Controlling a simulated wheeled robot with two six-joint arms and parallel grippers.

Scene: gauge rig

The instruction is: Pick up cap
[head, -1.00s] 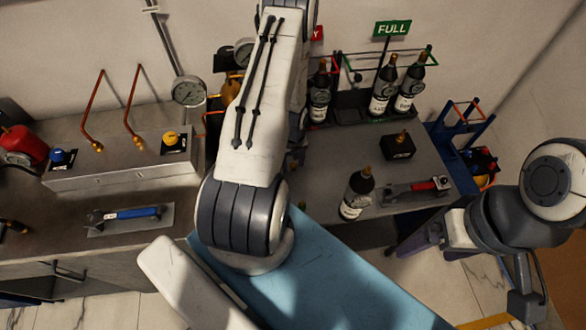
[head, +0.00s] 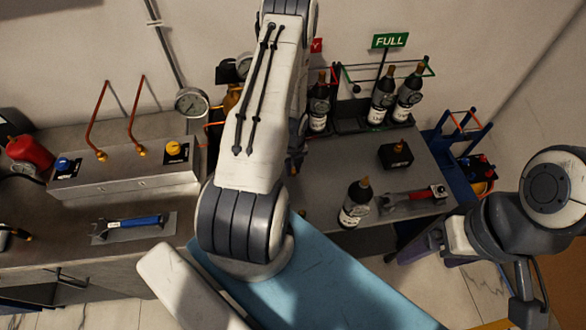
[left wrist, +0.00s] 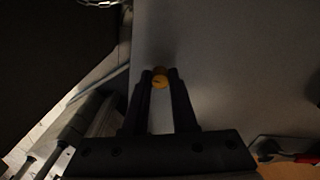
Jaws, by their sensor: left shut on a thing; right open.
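In the left wrist view a small brassy-yellow cap (left wrist: 160,82) sits between the dark fingertips of my left gripper (left wrist: 160,76). The gripper is shut on it, above a plain grey surface. In the head view my left arm hangs over the middle of the scene and largely hides this gripper and the cap. My right gripper (head: 524,300) is at the lower right of the head view, open, away from the benches; its fingers show poorly.
The right bench (head: 325,170) carries a dark bottle (head: 355,205), a black box (head: 396,155) and a red-handled wrench (head: 412,198). Several bottles stand in the rack under the FULL sign (head: 390,40). Left are a blue-handled wrench (head: 128,222) and a gauge (head: 191,102).

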